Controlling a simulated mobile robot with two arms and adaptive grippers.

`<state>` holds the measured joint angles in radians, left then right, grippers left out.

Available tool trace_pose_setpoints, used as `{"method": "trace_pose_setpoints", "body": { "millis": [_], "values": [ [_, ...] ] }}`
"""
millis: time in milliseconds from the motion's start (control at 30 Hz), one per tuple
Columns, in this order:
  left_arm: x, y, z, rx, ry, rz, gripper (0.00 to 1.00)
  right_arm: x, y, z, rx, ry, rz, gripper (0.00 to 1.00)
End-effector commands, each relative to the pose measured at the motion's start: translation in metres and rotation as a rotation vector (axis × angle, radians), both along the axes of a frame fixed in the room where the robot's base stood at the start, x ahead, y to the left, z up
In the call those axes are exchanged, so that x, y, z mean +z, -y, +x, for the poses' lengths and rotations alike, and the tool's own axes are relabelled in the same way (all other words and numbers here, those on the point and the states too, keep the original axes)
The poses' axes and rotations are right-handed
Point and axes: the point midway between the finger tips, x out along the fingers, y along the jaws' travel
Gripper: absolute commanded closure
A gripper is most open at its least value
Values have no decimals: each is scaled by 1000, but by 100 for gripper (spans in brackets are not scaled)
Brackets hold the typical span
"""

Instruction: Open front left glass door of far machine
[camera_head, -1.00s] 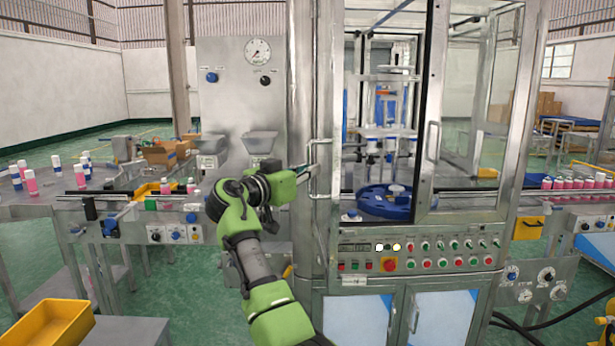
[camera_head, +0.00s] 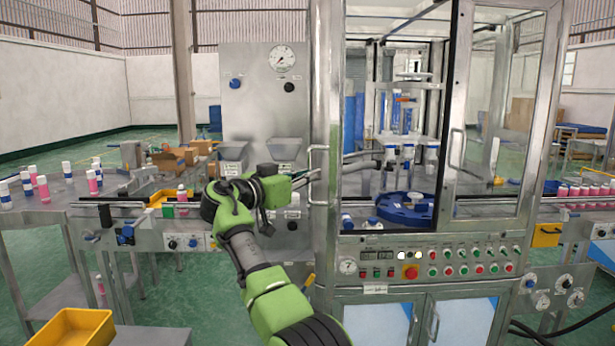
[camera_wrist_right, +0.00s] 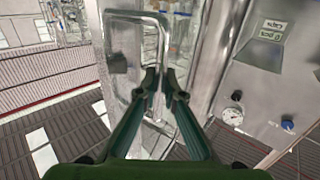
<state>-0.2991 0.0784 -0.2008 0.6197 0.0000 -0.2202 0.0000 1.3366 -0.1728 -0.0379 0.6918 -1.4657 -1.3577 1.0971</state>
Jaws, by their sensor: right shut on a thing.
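The far machine's front left glass door (camera_head: 333,100) shows as a narrow metal frame, nearly edge-on to the head view, and seems swung outward. The opening to its right looks clear into the machine. Its handle (camera_head: 311,160) is a metal loop on the left side of the frame. My right gripper (camera_head: 312,175) is at the handle, shut on its bar. In the wrist view the handle (camera_wrist_right: 136,15) rises above the fingertips (camera_wrist_right: 162,78), which close around one side of the loop. My left gripper is not in view.
The front right glass door (camera_head: 500,120) looks shut. Below is the button panel (camera_head: 440,258). A yellow bin (camera_head: 72,328) is at lower left.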

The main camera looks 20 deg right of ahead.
Motion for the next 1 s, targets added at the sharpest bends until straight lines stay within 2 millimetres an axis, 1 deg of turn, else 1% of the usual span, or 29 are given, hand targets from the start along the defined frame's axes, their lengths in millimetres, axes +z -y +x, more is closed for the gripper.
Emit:
{"method": "trace_pose_setpoints", "body": {
  "millis": [33, 233, 267, 300, 333, 567, 633, 733, 867, 1000],
  "values": [
    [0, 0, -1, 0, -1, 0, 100, 5, 2, 0, 0, 7, -4, 100],
    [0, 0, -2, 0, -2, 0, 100, 6, 2, 0, 0, 7, -4, 100],
    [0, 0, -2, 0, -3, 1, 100, 6, 2, 0, 0, 7, -4, 86],
    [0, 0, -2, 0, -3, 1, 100, 5, 2, 0, 0, 7, -4, 76],
    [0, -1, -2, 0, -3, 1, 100, 5, 2, 0, -1, 7, -4, 75],
    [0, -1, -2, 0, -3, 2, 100, 2, 1, 0, 0, 3, -2, 75],
    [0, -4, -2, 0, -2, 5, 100, 2, 0, 0, 0, 3, -1, 75],
    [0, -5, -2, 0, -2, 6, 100, 2, -5, -2, 1, 2, -1, 75],
    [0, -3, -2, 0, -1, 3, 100, 1, -22, -9, 2, 4, -2, 75],
    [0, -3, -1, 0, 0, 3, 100, 1, -50, -21, 3, 4, -2, 75]
  ]
}}
